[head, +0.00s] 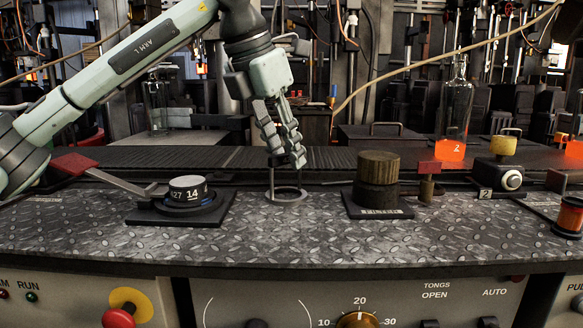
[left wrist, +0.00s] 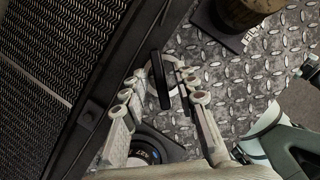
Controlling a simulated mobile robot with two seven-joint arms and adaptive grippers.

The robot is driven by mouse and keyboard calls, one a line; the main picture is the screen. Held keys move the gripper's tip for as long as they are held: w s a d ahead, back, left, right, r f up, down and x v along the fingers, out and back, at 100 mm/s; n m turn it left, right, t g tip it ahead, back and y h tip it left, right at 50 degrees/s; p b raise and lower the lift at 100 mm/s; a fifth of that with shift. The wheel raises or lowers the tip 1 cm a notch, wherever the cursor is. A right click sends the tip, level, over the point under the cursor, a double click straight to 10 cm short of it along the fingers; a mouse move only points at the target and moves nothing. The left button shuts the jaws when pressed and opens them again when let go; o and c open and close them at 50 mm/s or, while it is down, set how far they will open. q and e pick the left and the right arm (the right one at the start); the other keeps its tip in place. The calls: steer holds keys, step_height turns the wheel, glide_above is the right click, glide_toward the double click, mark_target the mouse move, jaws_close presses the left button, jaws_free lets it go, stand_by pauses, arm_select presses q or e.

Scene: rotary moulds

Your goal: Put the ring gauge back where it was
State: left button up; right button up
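The ring gauge (head: 286,195), a pale flat ring, lies on the diamond-plate bench top between two dark square bases. In the left wrist view, part of the ring (left wrist: 150,72) shows behind a dark bar (left wrist: 160,82), which seems to be its handle. My left gripper (head: 287,163) points down just above the ring. In the left wrist view its fingers (left wrist: 160,76) stand apart on either side of the bar, with gaps showing. Whether the fingertips reach down past the bar's top is unclear. My right gripper is in neither view.
A round block marked 14 (head: 187,189) sits on a dark base at left, near a red-handled lever (head: 75,164). A brown cylinder (head: 378,167) stands on a dark base at right. A glass bottle (head: 454,110) with glowing orange contents stands behind. The front bench top is clear.

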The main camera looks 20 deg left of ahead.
arm_select(q)
steer(key=v, duration=0.6)
steer(key=shift+s+r, duration=0.1)
steer(key=shift+r, duration=0.15)
steer(key=shift+s+a+r+p, duration=0.2)
steer(key=shift+r+p, duration=0.1)
steer(key=shift+r, duration=0.15)
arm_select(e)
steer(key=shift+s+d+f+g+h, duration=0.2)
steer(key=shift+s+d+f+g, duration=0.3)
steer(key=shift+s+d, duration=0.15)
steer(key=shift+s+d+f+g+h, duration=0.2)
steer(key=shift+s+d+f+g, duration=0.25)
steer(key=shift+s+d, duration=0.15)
